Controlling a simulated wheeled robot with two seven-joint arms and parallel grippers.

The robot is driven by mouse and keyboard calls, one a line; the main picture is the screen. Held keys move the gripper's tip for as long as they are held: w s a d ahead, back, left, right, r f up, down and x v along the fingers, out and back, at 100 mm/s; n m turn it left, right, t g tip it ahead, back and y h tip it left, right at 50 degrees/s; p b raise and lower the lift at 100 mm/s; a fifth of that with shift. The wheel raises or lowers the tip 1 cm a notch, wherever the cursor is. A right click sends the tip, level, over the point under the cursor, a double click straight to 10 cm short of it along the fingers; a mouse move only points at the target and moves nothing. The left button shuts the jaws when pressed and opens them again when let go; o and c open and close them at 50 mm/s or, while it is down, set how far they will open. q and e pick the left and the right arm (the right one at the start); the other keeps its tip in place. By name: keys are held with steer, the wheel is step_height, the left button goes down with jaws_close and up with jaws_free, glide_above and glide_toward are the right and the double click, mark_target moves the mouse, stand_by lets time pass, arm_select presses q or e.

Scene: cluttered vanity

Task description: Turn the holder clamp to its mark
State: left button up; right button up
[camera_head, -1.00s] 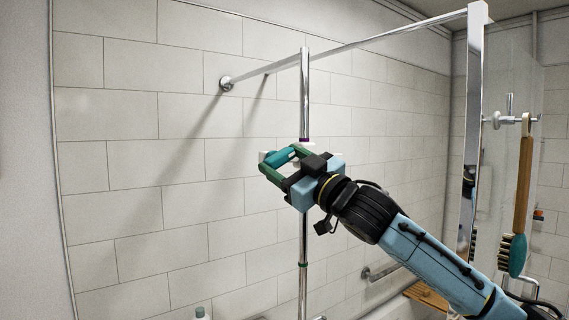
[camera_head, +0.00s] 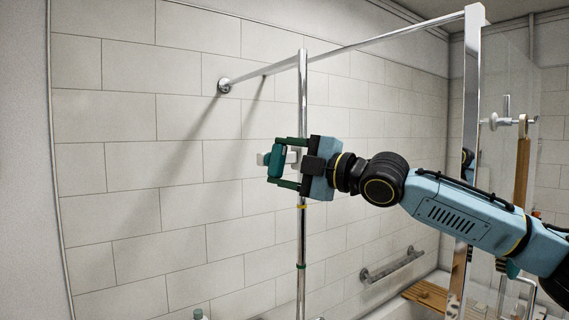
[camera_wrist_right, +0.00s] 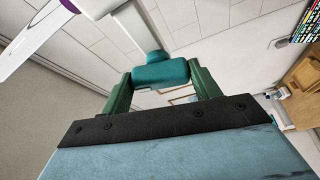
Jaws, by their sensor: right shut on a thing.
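My right gripper (camera_head: 277,160) comes in from the right across the pole. The fingers and palm hide much of the clamp. In the right wrist view, a white part with a purple ring (camera_wrist_right: 67,6) shows at the top left. The pole bears a yellow ring (camera_head: 302,206) just below the gripper and a green ring (camera_head: 301,267) lower down. My left gripper is out of view.
A horizontal chrome rail (camera_head: 390,37) runs above, from the tiled wall to a chrome post. A wooden-handled brush (camera_head: 521,165) hangs at the right, partly behind my forearm. A grab bar (camera_head: 392,265) and a wooden board (camera_head: 428,297) are low right. Space left of the pole is clear.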

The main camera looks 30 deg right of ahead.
steer(key=shift+r+n+g, duration=0.1)
steer(key=shift+n+g, duration=0.2)
steer(key=shift+n, duration=0.9)
steer(key=o, duration=1)
steer(key=shift+s, duration=0.1)
steer(key=b+v, duration=0.2)
steer(key=v, duration=0.4)
steer(key=b+v, duration=0.2)
steer(key=v, duration=0.5)
steer(key=shift+s+d+r, duration=0.1)
steer(key=shift+r, duration=0.15)
